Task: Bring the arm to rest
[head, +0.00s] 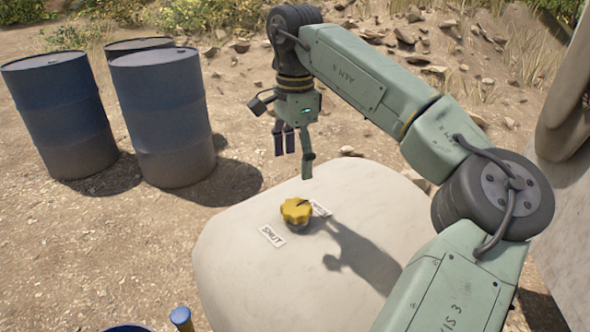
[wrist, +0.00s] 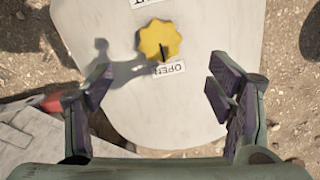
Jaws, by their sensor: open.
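My gripper (head: 292,155) hangs from the bent arm above the far edge of a pale tank top (head: 240,270), fingers pointing down. In the wrist view my gripper (wrist: 163,98) is open and empty, its fingers wide apart. A yellow lobed knob (head: 296,211) sits on the tank top, below and apart from the gripper. In the wrist view the knob (wrist: 159,42) has a dark pointer mark directed at the OPEN label (wrist: 170,69). A SHUT label (head: 272,236) lies beside the knob in the head view.
Several blue drums, one at the front (head: 160,115), stand at the left on bare ground. A blue-topped handle (head: 181,317) shows at the bottom edge. A large pale body (head: 562,170) stands at the right. A stony bank (head: 440,60) rises behind. The air around the gripper is clear.

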